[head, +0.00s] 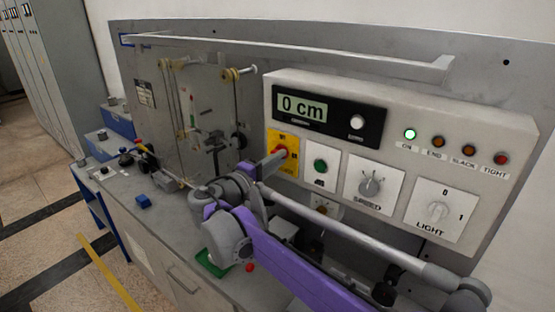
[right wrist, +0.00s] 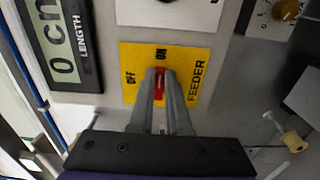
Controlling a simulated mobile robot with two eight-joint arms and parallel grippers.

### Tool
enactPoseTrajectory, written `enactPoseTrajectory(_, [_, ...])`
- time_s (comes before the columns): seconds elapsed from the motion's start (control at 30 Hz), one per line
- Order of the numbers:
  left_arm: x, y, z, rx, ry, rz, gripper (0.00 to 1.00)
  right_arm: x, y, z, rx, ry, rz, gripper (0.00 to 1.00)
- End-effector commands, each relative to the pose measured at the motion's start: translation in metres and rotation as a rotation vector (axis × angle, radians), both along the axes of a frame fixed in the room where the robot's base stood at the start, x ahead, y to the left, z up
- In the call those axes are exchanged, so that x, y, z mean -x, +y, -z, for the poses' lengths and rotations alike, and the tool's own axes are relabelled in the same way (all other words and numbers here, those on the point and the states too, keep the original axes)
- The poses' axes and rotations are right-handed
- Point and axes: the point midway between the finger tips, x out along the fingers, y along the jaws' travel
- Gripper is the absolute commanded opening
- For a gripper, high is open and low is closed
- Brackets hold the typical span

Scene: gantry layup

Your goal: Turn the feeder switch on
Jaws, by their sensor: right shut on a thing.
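The feeder switch is a red knob (head: 279,153) on a yellow plate (head: 291,139) at the left of the control panel. In the right wrist view, the yellow plate (right wrist: 207,58) is labelled OFF, ON and FEEDER. My right gripper (right wrist: 160,82) is shut on the red knob (right wrist: 160,84), with one finger on each side. The knob's visible length lines up with the ON label; the fingers hide part of it. In the head view, my right gripper (head: 273,160) reaches the switch from the lower left. My left gripper is not in view.
The panel (head: 393,103) has a display (head: 302,107) reading 0 cm and a lit green ON lamp (head: 410,134). A green button (head: 320,166), the speed knob (head: 369,187) and the light switch (head: 437,211) sit right of the feeder switch. Spools and wires stand left.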

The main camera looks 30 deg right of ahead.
Motion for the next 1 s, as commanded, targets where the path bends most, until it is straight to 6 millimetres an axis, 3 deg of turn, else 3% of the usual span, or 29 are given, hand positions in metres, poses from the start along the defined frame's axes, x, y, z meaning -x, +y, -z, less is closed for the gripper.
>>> enactPoseTrajectory(0.2, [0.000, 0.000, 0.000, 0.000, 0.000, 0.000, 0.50, 0.000, 0.000, 0.000, -0.001, -0.001, -0.001, 0.00])
enactPoseTrajectory(0.23, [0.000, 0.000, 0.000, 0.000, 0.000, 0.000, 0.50, 0.000, 0.000, 0.000, -0.001, -0.001, -0.001, 0.17])
enactPoseTrajectory(0.4, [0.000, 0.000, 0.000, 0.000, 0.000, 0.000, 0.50, 0.000, 0.000, 0.000, -0.001, 0.000, -0.001, 0.45])
enactPoseTrajectory(0.77, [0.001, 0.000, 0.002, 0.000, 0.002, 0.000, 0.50, 0.002, 0.006, 0.001, 0.000, 0.001, -0.003, 0.45])
enactPoseTrajectory(1.0, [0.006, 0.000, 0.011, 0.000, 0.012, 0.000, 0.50, 0.017, 0.045, 0.002, -0.001, 0.004, -0.006, 0.45])
